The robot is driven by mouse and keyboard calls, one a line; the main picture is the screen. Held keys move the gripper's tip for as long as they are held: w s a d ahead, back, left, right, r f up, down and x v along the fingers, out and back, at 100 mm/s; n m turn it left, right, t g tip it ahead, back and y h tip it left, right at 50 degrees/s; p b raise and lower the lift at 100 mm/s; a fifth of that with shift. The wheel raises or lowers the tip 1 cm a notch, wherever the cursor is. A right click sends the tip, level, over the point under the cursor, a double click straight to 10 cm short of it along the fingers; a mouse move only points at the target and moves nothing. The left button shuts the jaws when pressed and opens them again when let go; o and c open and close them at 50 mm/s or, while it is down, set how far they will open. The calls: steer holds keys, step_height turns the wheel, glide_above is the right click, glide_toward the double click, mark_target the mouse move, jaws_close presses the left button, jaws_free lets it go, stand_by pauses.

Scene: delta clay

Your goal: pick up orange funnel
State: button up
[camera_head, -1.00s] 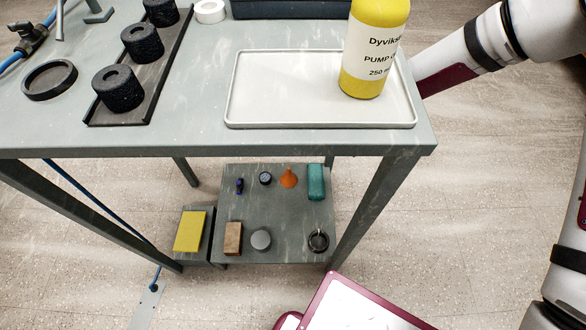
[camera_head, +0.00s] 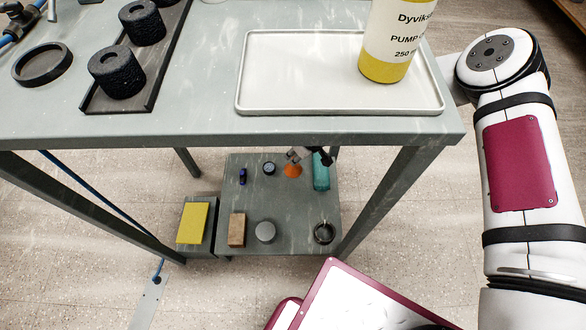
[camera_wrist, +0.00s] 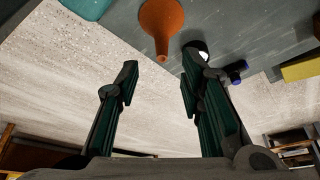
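The orange funnel (camera_head: 292,171) stands on the low shelf under the table, between a small dark round object and a teal object.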

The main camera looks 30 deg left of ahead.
steer(key=b, duration=0.2)
glide_above(291, 171)
steer(key=w, duration=0.2)
step_height(291, 171, down, 5)
steer(key=shift+s+r, duration=0.1)
steer(key=shift+a+f+b, duration=0.15)
steer(key=shift+f+b, duration=0.15)
steer(key=shift+f, duration=0.2)
steer(key=shift+r, duration=0.1)
jaws_close()
